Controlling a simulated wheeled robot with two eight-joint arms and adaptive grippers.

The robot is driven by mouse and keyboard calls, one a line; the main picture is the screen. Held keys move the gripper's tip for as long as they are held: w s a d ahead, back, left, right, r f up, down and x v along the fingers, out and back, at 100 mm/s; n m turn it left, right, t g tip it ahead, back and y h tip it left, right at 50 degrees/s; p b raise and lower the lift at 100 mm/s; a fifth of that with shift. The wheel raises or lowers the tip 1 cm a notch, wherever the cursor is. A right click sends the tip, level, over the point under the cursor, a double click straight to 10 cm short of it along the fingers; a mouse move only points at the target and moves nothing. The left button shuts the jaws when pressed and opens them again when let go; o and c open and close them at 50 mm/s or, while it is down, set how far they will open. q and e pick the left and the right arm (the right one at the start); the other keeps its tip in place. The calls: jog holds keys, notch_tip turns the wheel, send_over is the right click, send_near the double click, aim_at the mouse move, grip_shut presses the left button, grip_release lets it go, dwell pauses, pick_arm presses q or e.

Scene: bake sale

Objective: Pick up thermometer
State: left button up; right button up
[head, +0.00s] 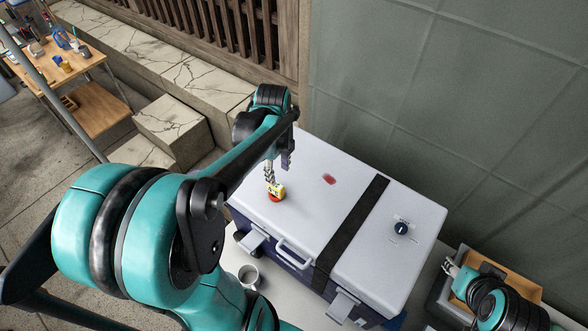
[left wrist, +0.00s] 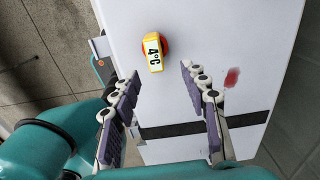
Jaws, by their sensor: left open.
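The thermometer (head: 278,191) is a small yellow piece with a red round base, on the white lid of a cooler box (head: 330,233). In the left wrist view the thermometer (left wrist: 153,52) shows "4°C" on its face. My left gripper (head: 277,167) is over the lid beside the thermometer. In the left wrist view the left gripper (left wrist: 163,76) is open and empty, with the thermometer just beyond its fingertips, nearer the left finger. My right gripper (head: 451,267) shows at the lower right, too small to tell its state.
A dark strap (head: 350,232) crosses the lid. A cup (head: 248,274) stands in front of the box. A wooden tray (head: 510,280) is at the right. A cluttered wooden table (head: 88,61) stands far left.

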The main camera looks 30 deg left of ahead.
aim_at(278, 190)
pick_arm(q)
jog(key=shift+w+f, duration=0.1)
jog(key=shift+f, duration=0.05)
jog(key=f, duration=0.5)
jog(key=a+f+b, duration=0.1)
jog(key=f, duration=0.1)
jog(key=shift+s+f, duration=0.2)
jog(key=shift+s, duration=0.2)
grip_shut()
